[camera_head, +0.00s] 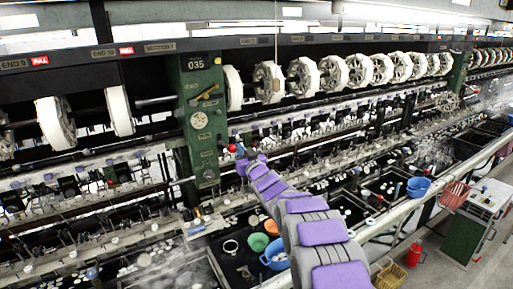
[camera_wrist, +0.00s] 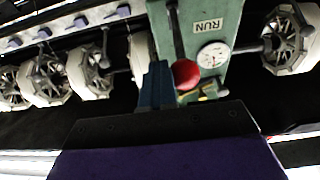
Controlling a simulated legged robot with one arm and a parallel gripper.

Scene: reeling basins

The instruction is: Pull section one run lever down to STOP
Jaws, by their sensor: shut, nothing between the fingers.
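The run lever, a dark rod (camera_wrist: 177,30) with a red ball knob (camera_wrist: 185,74), is beside the green post (camera_wrist: 225,15) in the wrist view, which appears upside down. A RUN plate (camera_wrist: 207,26) is on the post. The red knob (camera_head: 232,148) also shows just right of the post (camera_head: 190,90) in the head view. My gripper (camera_wrist: 155,70) is shut and empty, its fingers right beside the knob; contact cannot be told. In the head view my gripper (camera_head: 243,163) is partly hidden by my arm.
White reels (camera_head: 303,76) line the machine. Basins with colored bowls (camera_head: 258,242) lie below.

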